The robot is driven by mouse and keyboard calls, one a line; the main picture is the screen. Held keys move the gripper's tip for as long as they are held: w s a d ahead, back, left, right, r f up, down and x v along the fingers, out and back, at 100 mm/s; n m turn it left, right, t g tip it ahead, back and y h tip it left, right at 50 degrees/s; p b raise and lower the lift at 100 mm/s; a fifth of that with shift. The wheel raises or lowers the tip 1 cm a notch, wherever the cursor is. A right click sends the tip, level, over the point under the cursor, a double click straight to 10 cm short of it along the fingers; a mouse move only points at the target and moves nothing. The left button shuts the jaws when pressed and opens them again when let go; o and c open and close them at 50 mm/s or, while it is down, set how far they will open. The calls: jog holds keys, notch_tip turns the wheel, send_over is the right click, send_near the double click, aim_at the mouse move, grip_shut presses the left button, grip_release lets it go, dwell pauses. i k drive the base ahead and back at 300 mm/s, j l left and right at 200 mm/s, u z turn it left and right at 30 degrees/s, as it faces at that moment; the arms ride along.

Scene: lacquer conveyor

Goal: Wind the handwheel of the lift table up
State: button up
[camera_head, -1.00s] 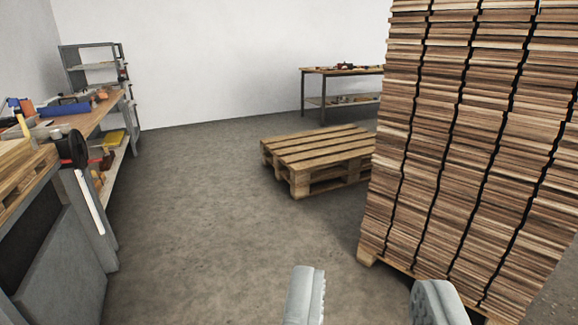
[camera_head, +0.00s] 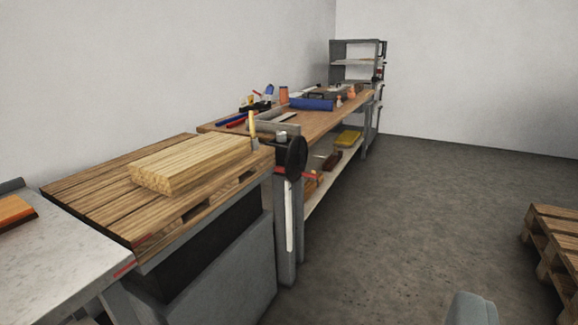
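The handwheel (camera_head: 293,157) is a dark disc on top of a grey post at the right end of the lift table (camera_head: 225,275). A pale vertical strip runs down the post beneath it, with a small red mark beside the wheel. The lift table has a grey body and carries a wooden pallet (camera_head: 85,190) with a stack of light boards (camera_head: 190,165). Of my gripper (camera_head: 471,310) only one grey finger shows, at the bottom right edge. It is well apart from the handwheel. The other finger is out of view.
A workbench (camera_head: 325,118) with tools and boxes stands behind the lift table, with a grey shelf (camera_head: 355,50) beyond. A metal-topped table (camera_head: 60,255) is at front left. An empty-looking pallet (camera_head: 555,240) is at the right edge. The floor between is clear.

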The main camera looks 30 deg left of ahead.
aim_at(296, 157)
jog(key=i, duration=5)
jog(key=i+u, duration=0.1)
jog(key=i, duration=1.55)
jog(key=i+u, duration=0.1)
jog(key=u, duration=0.4)
jog(key=i+l+u, duration=0.1)
jog(key=u, duration=0.4)
jog(key=i+l+u, duration=0.1)
jog(key=u, duration=3.85)
